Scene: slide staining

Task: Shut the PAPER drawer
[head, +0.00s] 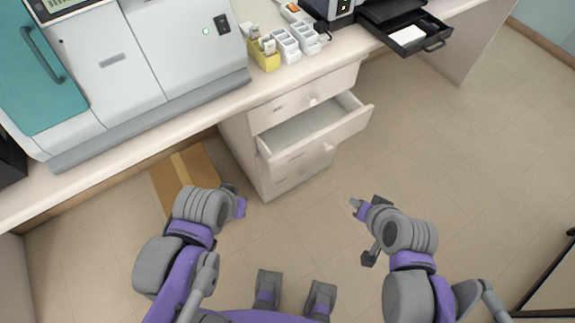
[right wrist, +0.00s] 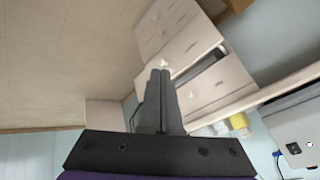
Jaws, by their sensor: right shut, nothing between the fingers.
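A pale cabinet under the counter has its middle drawer (head: 318,131) pulled out, with its empty-looking inside showing. The same open drawer (right wrist: 193,48) shows tilted in the right wrist view. A black drawer (head: 413,40) holding a white sheet-like item is also pulled out, at the counter's far right. I can read no label on either, so I cannot tell which is PAPER. My right gripper (head: 355,204) is shut and empty, apart from the cabinet; its closed fingers (right wrist: 160,74) show in the right wrist view. My left gripper (head: 240,207) is low at the left; its jaws are unclear.
The counter carries a large grey and teal machine (head: 150,60), a yellow holder (head: 264,54) and white containers (head: 285,44). The drawer above the open one (head: 300,103) is shut. The tiled floor (head: 455,150) right of the cabinet is clear.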

